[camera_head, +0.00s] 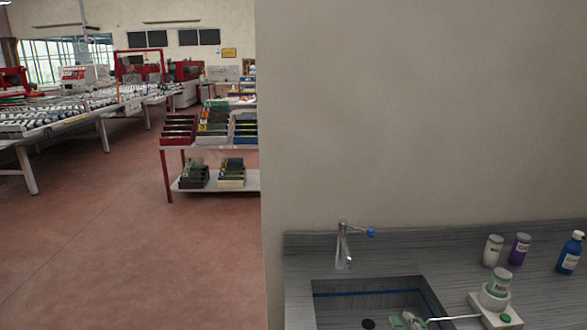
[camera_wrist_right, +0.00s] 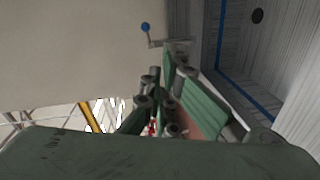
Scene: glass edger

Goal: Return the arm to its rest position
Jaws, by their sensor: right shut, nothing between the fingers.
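My right gripper (camera_head: 408,321) shows at the bottom edge of the head view, in front of the sink basin, and only a small part of it is in frame. In the right wrist view the gripper (camera_wrist_right: 187,85) has green finger pads and grey joints; it is shut and holds nothing. The sink's drain and blue line lie to its right there. My left gripper is not in view.
The sink (camera_head: 330,300) has a tap (camera_head: 343,247) with a blue knob. A wall rises behind; open floor lies left.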

